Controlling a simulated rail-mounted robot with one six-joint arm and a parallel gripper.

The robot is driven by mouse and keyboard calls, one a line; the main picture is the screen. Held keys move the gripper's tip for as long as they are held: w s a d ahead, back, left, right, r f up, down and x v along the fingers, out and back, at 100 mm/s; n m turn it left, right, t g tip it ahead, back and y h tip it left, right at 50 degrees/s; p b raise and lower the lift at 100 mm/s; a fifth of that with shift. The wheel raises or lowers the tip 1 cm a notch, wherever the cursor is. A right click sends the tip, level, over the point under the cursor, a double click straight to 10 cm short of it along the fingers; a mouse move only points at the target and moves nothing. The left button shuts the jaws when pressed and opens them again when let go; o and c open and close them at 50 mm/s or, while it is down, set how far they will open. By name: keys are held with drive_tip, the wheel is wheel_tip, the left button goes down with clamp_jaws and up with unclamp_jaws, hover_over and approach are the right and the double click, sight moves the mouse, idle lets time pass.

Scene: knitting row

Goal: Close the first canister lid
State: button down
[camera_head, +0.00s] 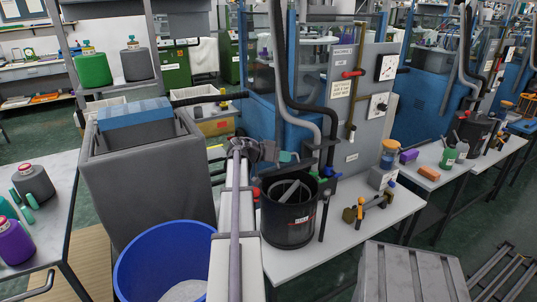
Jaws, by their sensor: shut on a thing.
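My arm reaches away from the bottom of the view, and my gripper (267,152) is at its far end, small and partly hidden by my own links. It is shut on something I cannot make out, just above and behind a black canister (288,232). The canister stands upright on the white table, with a white label on its front. Its top looks open, and a grey bar lies slantwise across the mouth. I cannot make out a separate lid. A similar dark canister (474,131) stands on a table farther right.
A blue tub (145,262) and a large grey bin (150,185) stand left of my arm. Hoses and a grey valve panel (362,95) rise behind the canister. An amber jar (389,155) stands to the right. The white table (345,236) has bare room in front.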

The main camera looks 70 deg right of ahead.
drive_tip(key=shift+s+a+f, duration=0.15)
drive_tip(key=shift+s+f, duration=0.05)
drive_tip(key=shift+f, duration=0.05)
idle(0.3)
drive_tip(key=c, duration=1.1)
unclamp_jaws()
drive_tip(key=p+v, duration=0.3)
drive_tip(key=v, duration=0.7)
drive_tip(key=shift+w+a+r, duration=0.15)
drive_tip(key=shift+w+a, duration=0.1)
drive_tip(key=shift+w, duration=0.05)
